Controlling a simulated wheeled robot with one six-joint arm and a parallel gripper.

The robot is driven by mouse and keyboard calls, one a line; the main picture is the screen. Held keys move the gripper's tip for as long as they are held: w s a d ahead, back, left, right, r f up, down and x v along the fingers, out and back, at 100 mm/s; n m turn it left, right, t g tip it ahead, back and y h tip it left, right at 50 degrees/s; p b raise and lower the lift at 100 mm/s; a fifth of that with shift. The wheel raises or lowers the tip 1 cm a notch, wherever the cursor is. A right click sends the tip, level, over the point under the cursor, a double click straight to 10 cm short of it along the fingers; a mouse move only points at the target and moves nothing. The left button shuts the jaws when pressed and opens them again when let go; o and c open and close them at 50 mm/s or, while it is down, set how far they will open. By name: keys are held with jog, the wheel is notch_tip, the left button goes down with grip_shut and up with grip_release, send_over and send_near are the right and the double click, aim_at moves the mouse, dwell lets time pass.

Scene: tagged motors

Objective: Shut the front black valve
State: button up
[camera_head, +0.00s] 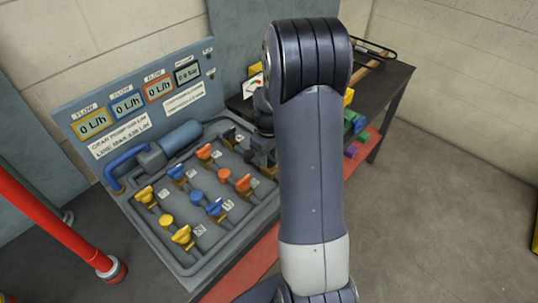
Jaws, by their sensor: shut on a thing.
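The valve panel (160,242) is a grey tray with yellow, blue, orange and black valves in pairs, a round knob between each coloured pair. My gripper (262,156) is at the panel's right side, partly hidden by my arm. It is shut on what looks like the front black valve, in the black pair's front place. That valve is mostly covered by the gripper, so its handle angle cannot be told. The black-framed flow display (187,74) stands at the right of the display row; its number is too small to read surely.
The front orange valve (243,184) and front blue valve (214,208) are close to my gripper's left. A blue cylinder (180,137) lies at the panel's back. A red pole (60,230) stands at left. Coloured parts (353,122) lie on the dark bench at right.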

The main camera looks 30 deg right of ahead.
jog(key=c, duration=0.4)
jog(key=shift+m, duration=0.4)
jog(key=m+b, duration=0.1)
jog(key=m, duration=0.1)
jog(key=shift+m, duration=0.4)
jog(key=m+b, duration=0.1)
jog(key=m, duration=0.3)
jog(key=shift+m, duration=0.3)
jog(key=m, duration=0.5)
jog(key=shift+b, duration=0.35)
jog(key=m, duration=0.4)
jog(key=shift+m, duration=0.5)
